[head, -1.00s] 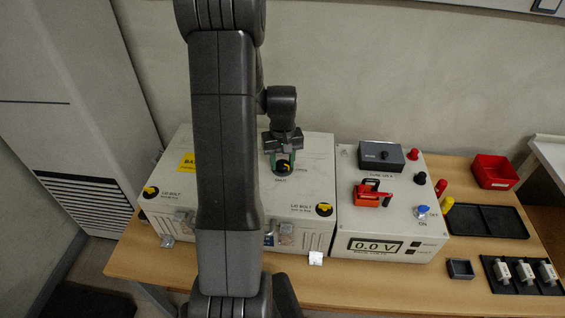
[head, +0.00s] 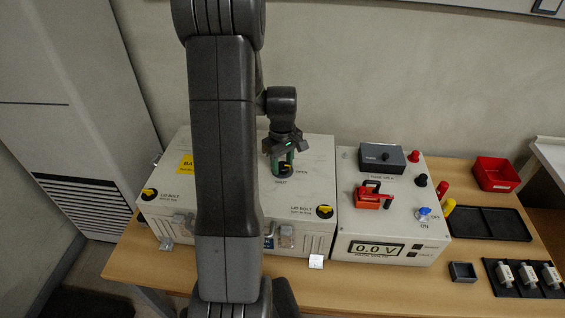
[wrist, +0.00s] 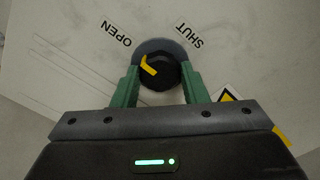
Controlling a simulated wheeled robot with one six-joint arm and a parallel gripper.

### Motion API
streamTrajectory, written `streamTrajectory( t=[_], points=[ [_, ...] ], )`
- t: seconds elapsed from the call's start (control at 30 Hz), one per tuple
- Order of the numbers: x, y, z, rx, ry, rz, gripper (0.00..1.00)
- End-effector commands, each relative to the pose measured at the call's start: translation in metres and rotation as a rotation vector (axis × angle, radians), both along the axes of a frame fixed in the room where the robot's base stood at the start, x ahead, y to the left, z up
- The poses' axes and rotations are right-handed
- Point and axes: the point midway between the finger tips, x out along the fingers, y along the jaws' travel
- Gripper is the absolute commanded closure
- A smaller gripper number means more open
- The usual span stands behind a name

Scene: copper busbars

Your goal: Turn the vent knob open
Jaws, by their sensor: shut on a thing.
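The vent knob (wrist: 160,75) is round and black with a yellow pointer, on a dark round plate on the light box lid. In the wrist view, the pointer faces up and left, toward the side of the OPEN label (wrist: 117,33). The SHUT label (wrist: 190,33) is at upper right. My gripper (wrist: 158,80) has its green fingers on either side of the knob, shut on it. In the head view, my gripper (head: 283,161) reaches down onto the knob (head: 284,172), whose upper part the fingers partly hide.
Yellow-marked lid bolts (head: 325,212) sit at the box's front corners. My arm hides part of the box.

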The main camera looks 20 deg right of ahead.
Motion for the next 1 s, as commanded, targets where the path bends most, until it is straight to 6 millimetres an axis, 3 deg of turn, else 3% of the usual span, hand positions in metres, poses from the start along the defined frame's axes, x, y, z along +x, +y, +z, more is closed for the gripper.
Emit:
streamTrajectory(
  t=[0.27, 0.3, 0.4, 0.77, 1.0],
  points=[
    [0.001, 0.000, 0.001, -0.002, -0.002, 0.003, 0.83],
    [0.001, 0.000, 0.001, -0.002, -0.002, 0.002, 0.55],
    [0.001, 0.000, 0.001, -0.002, -0.002, 0.002, 0.39],
    [0.001, 0.000, 0.006, -0.002, -0.003, 0.001, 0.39],
    [0.002, -0.001, 0.050, -0.004, -0.008, 0.001, 0.39]
  ],
)
